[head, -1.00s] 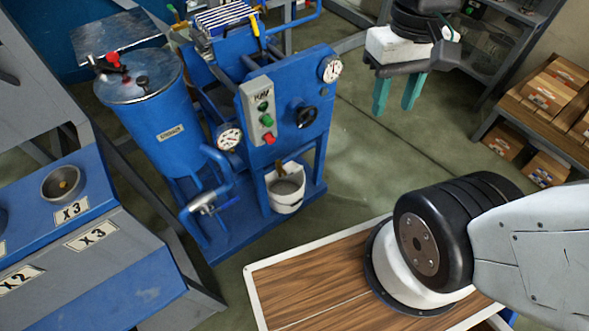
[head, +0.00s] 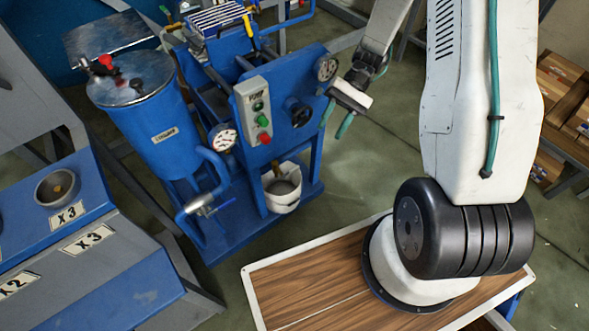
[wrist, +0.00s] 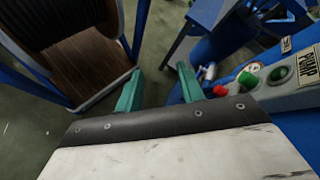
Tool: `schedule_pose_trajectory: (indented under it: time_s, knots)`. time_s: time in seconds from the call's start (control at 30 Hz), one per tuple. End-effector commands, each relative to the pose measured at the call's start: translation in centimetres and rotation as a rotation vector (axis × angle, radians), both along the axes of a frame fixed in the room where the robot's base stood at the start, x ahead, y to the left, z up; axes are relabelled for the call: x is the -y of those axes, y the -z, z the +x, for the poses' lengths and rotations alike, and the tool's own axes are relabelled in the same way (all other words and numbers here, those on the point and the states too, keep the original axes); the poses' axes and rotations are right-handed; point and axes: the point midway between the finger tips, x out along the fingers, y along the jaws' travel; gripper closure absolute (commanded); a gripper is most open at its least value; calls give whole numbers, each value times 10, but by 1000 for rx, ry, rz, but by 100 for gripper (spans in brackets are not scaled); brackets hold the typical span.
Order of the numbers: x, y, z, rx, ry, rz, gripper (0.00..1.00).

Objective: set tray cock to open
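A silver valve with a handle (head: 207,207) sits on the low blue pipe at the front left of the blue machine. A yellow lever (head: 248,25) stands at the machine's top. No label shows which one is the tray cock. A small silver part (wrist: 210,72) in the wrist view may be the low valve; it is too small to be sure. My gripper (head: 336,120) is right of the machine's panel, near the upper gauge, apart from both handles. Its teal fingers are spread with nothing between them, as the wrist view (wrist: 160,85) also shows.
The control box (head: 257,112) with green and red buttons and a black handwheel (head: 298,112) face my gripper. A white bucket (head: 283,190) hangs below the panel. A blue tank (head: 155,120) stands left.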

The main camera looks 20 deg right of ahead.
Motion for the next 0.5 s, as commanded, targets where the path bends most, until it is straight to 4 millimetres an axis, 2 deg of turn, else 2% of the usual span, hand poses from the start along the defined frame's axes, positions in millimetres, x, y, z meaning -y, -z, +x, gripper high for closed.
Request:
schedule_pose_trajectory:
  time_s: [0.03,0.27,0.5]
  knots:
    - [1,22,4,-18,30,47,62]
    - [0,110,23,-14,182,252,62]
    - [-6,212,30,66,378,438,62]
